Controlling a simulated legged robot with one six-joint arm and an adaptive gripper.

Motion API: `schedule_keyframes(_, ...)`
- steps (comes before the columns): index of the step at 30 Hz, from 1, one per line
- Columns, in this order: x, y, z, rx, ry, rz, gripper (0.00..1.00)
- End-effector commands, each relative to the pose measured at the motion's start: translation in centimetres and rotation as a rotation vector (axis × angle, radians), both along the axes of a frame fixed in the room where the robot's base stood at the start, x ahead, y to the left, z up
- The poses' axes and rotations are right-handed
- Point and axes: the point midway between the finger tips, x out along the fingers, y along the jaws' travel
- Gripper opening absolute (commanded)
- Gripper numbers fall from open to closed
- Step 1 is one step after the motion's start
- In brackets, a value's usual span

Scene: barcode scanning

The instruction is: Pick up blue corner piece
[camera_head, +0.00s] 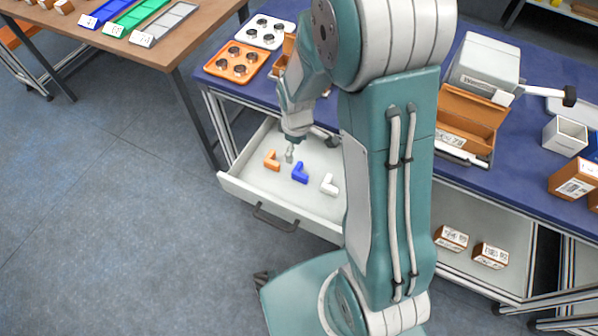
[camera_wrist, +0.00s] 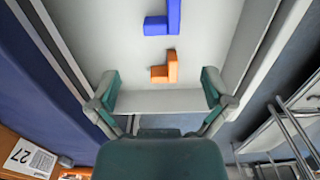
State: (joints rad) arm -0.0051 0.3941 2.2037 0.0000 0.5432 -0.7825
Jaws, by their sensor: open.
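The blue corner piece (camera_head: 300,174) lies in the open drawer (camera_head: 240,182), between an orange corner piece (camera_head: 271,161) on its left and a white corner piece (camera_head: 329,185) on its right. My gripper (camera_head: 290,155) hangs over the drawer near the orange and blue pieces. In the wrist view my gripper (camera_wrist: 160,88) is open, with its two fingers wide apart and nothing between them. The orange piece (camera_wrist: 165,68) shows just beyond the fingertips, and the blue piece (camera_wrist: 162,18) is farther off at the top edge. The white piece is outside the wrist view.
The drawer walls stand around the pieces. The blue tabletop (camera_head: 515,165) above holds an orange tray (camera_head: 237,62), a white tray (camera_head: 264,31) and an open brown box (camera_head: 468,118). A wooden table (camera_head: 135,55) stands at the upper left. The floor left of the drawer is clear.

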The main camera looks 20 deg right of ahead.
Motion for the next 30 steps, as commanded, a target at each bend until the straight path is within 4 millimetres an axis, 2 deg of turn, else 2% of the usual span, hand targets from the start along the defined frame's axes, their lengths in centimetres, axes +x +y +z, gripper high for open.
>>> schedule_keyframes(6,-0.1,0.0,-3.6,0.000,0.006,-0.001,1.00)
schedule_keyframes(14,-0.2,-0.1,-5.7,0.000,0.003,-0.002,1.00)
schedule_keyframes(21,-0.4,-0.1,-9.2,-0.001,0.004,-0.003,1.00)
schedule_keyframes(24,-0.4,-0.1,-9.9,-0.001,0.002,-0.003,1.00)
schedule_keyframes(30,-0.4,-0.1,-10.1,-0.001,-0.001,-0.003,1.00)
